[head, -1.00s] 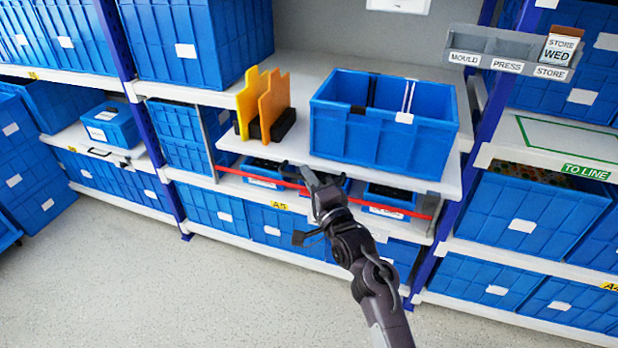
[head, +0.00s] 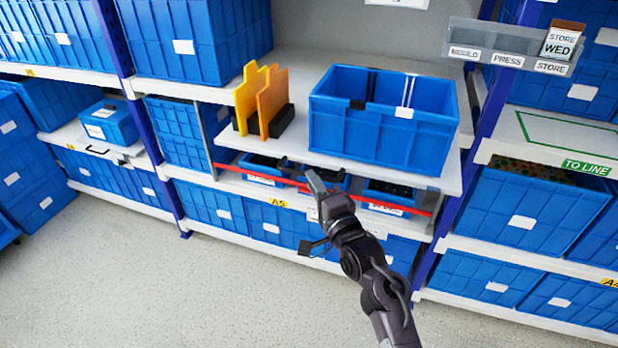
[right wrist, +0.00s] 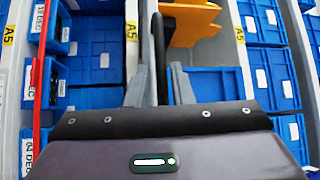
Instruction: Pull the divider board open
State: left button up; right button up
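The divider board (head: 250,142) is a white shelf plate that juts out from the rack's middle level in the head view. It carries a blue bin (head: 383,136) and yellow-orange upright plates (head: 262,100). A dark handle (head: 287,163) sits at its front edge. My right gripper (head: 317,182) is just below and right of that handle in the head view. In the right wrist view a black handle bar (right wrist: 158,55) runs between the two spread fingertips (right wrist: 158,88), with a gap on each side. The gripper looks open around it. My left gripper is not in view.
Under the board, a red bar (head: 233,170) crosses in front of small blue bins (head: 263,165). More blue bins (head: 520,210) fill the racks at both sides. A grey label holder (head: 510,50) hangs at the upper right. The floor (head: 150,270) in front is clear.

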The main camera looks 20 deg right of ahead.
jog(key=shift+b+v, duration=0.35)
jog(key=shift+v, duration=1.95)
jog(key=shift+f, duration=0.1)
notch_tip(320, 180, down, 22)
jog(key=s+a+n+g, duration=0.2)
jog(key=a+n+g, duration=0.1)
jog(key=n+g, duration=0.15)
jog(key=s+f+n+g, duration=0.2)
jog(key=s+f, duration=0.2)
jog(key=f, duration=0.5)
jog(key=s+f+n+g, duration=0.1)
jog(key=s+f+g, duration=0.2)
jog(key=s+f, duration=0.35)
jog(key=s+d+f+n+g+h, duration=0.2)
jog(key=s+f+n+g, duration=0.2)
jog(key=s+f, duration=0.95)
jog(key=s+d+f+n+g+h, duration=0.1)
jog(key=s+d+f+n+g, duration=0.1)
jog(key=s+f, duration=0.3)
jog(key=s+d+f+n+g, duration=0.2)
jog(key=s+d+f, duration=0.3)
jog(key=s, duration=0.8)
jog(key=shift+s+n+g+h, duration=0.3)
jog(key=shift+n+g+h, duration=0.1)
jog(key=shift+n, duration=0.25)
